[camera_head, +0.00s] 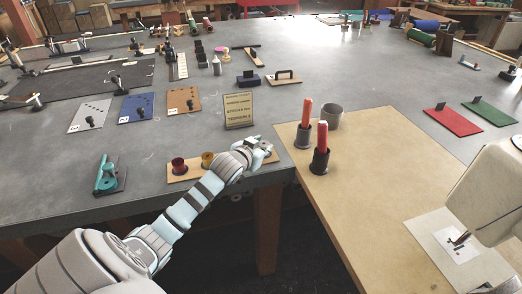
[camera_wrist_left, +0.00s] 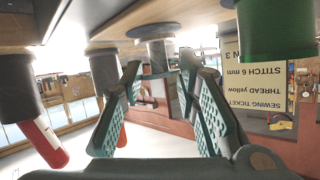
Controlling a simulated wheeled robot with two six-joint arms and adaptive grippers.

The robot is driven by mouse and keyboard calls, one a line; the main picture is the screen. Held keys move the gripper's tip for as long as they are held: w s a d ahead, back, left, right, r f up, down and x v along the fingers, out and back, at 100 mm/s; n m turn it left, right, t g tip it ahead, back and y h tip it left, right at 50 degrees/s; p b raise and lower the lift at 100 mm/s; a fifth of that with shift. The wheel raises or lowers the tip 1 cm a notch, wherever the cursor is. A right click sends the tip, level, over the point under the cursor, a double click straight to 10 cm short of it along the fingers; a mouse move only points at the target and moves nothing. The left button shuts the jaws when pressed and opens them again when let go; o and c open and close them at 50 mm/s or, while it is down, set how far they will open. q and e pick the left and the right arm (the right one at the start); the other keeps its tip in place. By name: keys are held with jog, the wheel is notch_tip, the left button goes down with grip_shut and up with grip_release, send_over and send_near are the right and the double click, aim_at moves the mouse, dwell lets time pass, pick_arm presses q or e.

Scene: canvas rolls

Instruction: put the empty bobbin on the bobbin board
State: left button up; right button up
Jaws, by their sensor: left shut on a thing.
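The bobbin board (camera_head: 178,178) is a narrow wooden strip near the table's front edge, with a dark red bobbin (camera_head: 179,166) and a gold bobbin (camera_head: 207,159) on it. My left gripper (camera_head: 262,148) is over its right end. In the left wrist view, which is upside down, the gripper (camera_wrist_left: 160,78) is shut on a grey empty bobbin (camera_wrist_left: 156,54) with a dark flange. The flange is close against a wooden surface; I cannot tell whether it is seated. A green bobbin (camera_wrist_left: 275,30) stands beside it. The head view mostly hides the held bobbin.
A sewing ticket (camera_head: 238,110) stands behind the board. Two dark holders with red sticks (camera_head: 320,148) and a grey cup (camera_head: 329,117) stand to the right on the wooden top (camera_head: 372,185). A teal tool (camera_head: 107,176) lies left. A sewing machine (camera_head: 488,190) is at far right.

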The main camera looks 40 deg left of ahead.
pick_arm(q)
jog(key=shift+f, duration=0.3)
jog(key=o, duration=1)
jog(key=shift+c, duration=0.2)
jog(key=shift+r, duration=0.1)
jog(key=p+v, duration=0.3)
jog(key=v, duration=0.9)
